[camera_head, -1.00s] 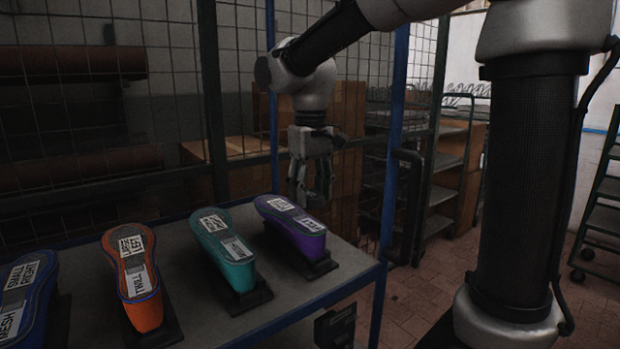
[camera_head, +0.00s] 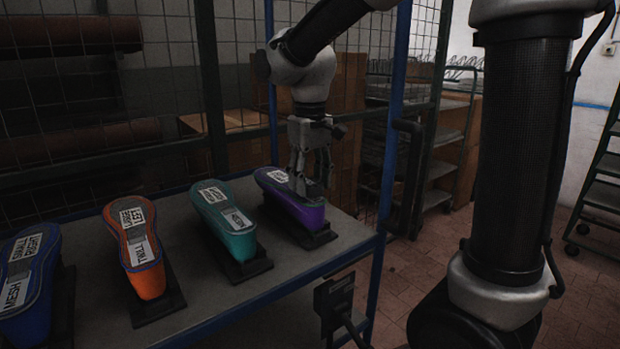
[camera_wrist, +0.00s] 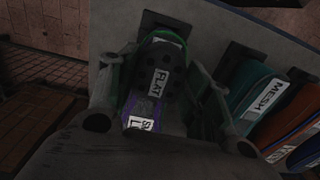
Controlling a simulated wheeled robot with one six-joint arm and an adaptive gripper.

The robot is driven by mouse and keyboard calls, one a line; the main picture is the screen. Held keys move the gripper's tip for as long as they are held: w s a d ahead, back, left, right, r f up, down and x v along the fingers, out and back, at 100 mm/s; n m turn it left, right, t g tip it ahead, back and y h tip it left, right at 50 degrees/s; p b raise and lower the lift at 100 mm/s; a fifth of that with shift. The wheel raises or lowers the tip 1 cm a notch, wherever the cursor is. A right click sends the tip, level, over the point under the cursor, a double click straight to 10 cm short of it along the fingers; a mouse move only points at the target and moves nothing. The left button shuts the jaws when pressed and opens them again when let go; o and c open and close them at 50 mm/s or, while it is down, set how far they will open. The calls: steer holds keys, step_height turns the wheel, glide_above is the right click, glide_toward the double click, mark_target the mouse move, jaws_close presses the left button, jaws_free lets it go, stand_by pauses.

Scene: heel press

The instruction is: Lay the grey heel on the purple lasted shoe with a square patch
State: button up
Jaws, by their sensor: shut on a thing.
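The purple lasted shoe (camera_head: 307,214) lies on a dark stand at the right end of the row on the table. In the wrist view a dark grey, dotted piece, apparently the heel (camera_wrist: 180,92), is between the fingers over the purple shoe (camera_wrist: 128,103). A label reading FLAT shows in the same place; I cannot tell which surface carries it. I cannot tell whether the heel touches the shoe. No square patch can be made out.
A teal shoe (camera_head: 235,243), an orange shoe (camera_head: 149,283) and a blue shoe (camera_head: 35,309) stand to the left on the table (camera_head: 205,307). A blue post (camera_head: 393,130) and wire mesh rise behind. The table's right edge is close to the purple shoe.

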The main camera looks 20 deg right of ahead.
steer(key=shift+f, duration=0.55)
stand_by(0.4)
steer(key=o, duration=1.1)
steer(key=shift+r, duration=0.1)
step_height(320, 180, up, 12)
stand_by(0.4)
